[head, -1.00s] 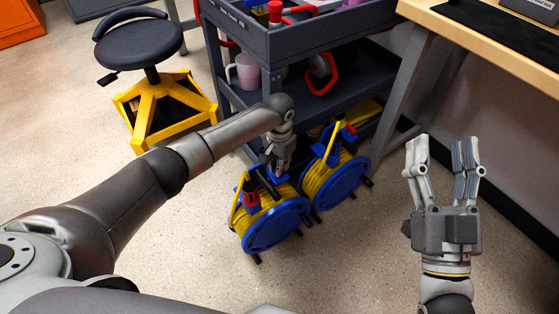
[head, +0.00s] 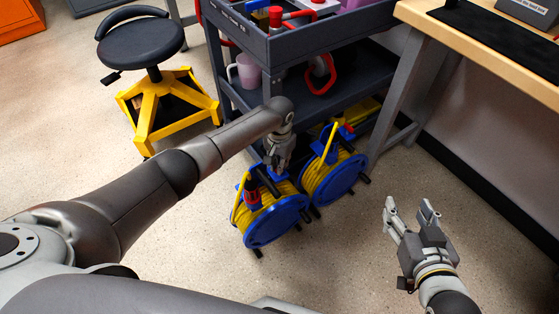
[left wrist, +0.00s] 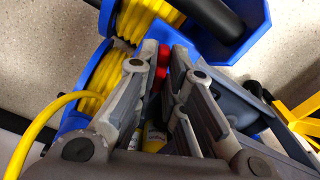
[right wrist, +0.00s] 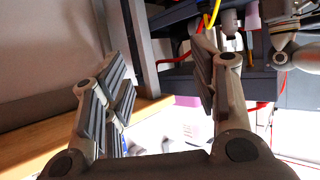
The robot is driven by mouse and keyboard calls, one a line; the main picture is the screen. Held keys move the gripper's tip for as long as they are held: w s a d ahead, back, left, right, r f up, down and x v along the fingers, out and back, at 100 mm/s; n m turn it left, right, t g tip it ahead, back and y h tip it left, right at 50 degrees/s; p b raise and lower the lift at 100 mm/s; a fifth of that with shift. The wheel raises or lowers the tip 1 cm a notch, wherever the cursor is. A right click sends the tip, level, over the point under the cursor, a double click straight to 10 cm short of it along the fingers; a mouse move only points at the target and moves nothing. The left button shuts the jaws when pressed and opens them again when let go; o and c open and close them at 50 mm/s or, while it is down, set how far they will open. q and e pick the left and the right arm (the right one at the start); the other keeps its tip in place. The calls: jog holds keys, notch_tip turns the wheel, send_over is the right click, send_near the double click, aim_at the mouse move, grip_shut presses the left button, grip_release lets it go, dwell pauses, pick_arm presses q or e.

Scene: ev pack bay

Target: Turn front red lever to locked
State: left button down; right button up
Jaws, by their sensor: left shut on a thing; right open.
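Two blue reels wound with yellow cable, a front one (head: 272,222) and a rear one (head: 335,180), stand side by side on the floor. My left gripper (head: 275,168) reaches down at the top of the front reel. In the left wrist view a red lever (left wrist: 161,66) shows between its close-set fingers, which are shut on it; the fingers hide most of it, so I cannot tell its angle. A red part (head: 250,195) also shows on the front reel in the head view. My right gripper (head: 411,206) is open and empty above the floor at the right.
A dark grey cart (head: 238,97) with loaded shelves stands right behind the reels. A wooden-topped bench (head: 490,55) is at the right, its grey leg (head: 398,100) near the rear reel. A black stool (head: 140,40) with a yellow base is at the left. The front floor is clear.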

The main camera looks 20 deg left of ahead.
pick_arm(q)
jog(key=shift+r+n+p, duration=0.1)
jog(key=shift+n+p, duration=0.5)
jog(key=shift+p, duration=0.2)
jog(key=shift+n+p, duration=0.85)
jog(key=shift+n, duration=0.05)
jog(key=shift+d+r+n+p, duration=0.1)
jog(key=shift+n+p, duration=0.9)
jog(key=shift+n, duration=0.3)
pick_arm(e)
jog(key=shift+s+d+f+g+h, duration=0.65)
jog(key=shift+s+d+f+g, duration=1.25)
jog(key=shift+s, duration=1.75)
jog(key=shift+s+d+f+g+h, duration=0.65)
jog(key=shift+s+f+g, duration=0.7)
jog(key=shift+s+g, duration=1.8)
pick_arm(q)
jog(key=shift+n, duration=0.4)
jog(key=n+p, duration=0.2)
jog(key=n, duration=0.2)
jog(key=shift+w+n, duration=0.1)
jog(key=shift+n, duration=1.5)
pick_arm(e)
jog(key=s+x, duration=0.2)
jog(key=x, duration=0.6)
jog(key=shift+w+f, duration=0.45)
jog(key=shift+f, duration=0.05)
jog(key=shift+a+f, duration=0.1)
jog(key=shift+a, duration=0.05)
